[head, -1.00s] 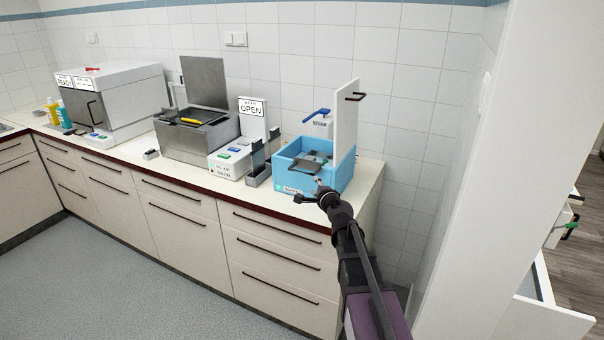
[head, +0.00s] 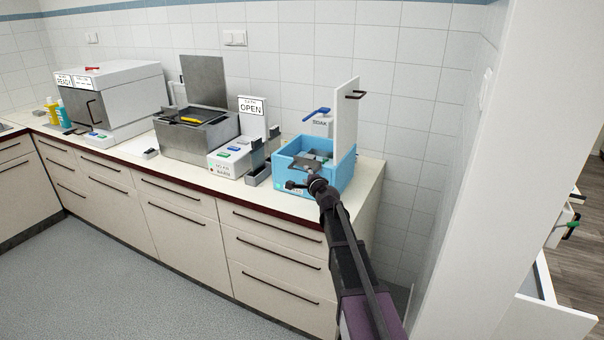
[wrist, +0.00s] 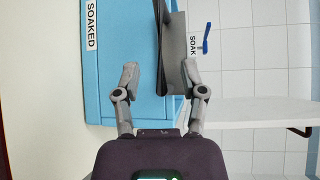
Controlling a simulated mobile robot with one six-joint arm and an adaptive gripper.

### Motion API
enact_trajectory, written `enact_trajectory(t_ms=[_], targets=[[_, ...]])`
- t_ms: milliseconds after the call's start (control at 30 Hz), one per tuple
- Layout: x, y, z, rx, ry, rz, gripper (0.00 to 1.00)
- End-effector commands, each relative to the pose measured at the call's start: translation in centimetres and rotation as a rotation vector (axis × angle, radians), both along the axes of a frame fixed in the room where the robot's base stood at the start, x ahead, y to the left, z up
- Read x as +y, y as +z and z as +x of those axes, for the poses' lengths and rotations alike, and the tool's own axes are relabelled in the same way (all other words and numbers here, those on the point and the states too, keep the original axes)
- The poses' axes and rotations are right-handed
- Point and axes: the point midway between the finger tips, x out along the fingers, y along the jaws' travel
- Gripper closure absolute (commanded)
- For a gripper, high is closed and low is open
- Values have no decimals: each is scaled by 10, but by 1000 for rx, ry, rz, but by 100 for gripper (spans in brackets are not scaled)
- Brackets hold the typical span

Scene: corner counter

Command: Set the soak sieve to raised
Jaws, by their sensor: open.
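The blue soak tub (head: 342,176) stands at the right end of the counter, with a dark grey flat piece, apparently the sieve (head: 302,165), at its front rim. A blue lever (head: 317,112) sits on the post behind it, above a SOAK label (head: 320,123). My gripper (head: 302,183) is at the tub's front wall and partly hides it. In the wrist view my gripper (wrist: 161,75) is open; the grey sieve piece (wrist: 174,50) lies ahead between its fingers, nearer the right one. Contact cannot be told. The blue tub wall (wrist: 115,50) is behind the left finger.
A white upright panel (head: 345,120) with a dark handle stands at the tub's right side. A small grey holder (head: 257,174) and a white button box (head: 229,162) are to the left. A steel bath (head: 195,142) stands further left. The wall is close behind.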

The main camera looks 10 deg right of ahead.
Motion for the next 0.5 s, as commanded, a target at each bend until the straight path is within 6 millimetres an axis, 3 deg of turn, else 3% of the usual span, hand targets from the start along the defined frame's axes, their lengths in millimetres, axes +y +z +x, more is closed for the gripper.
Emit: enact_trajectory(t_ms=[33, 200, 500], targets=[[2, -2, 12, 0, 1, -1, 46], [5, -5, 33, 0, 1, 0, 46], [8, -7, 49, 0, 0, 0, 46]])
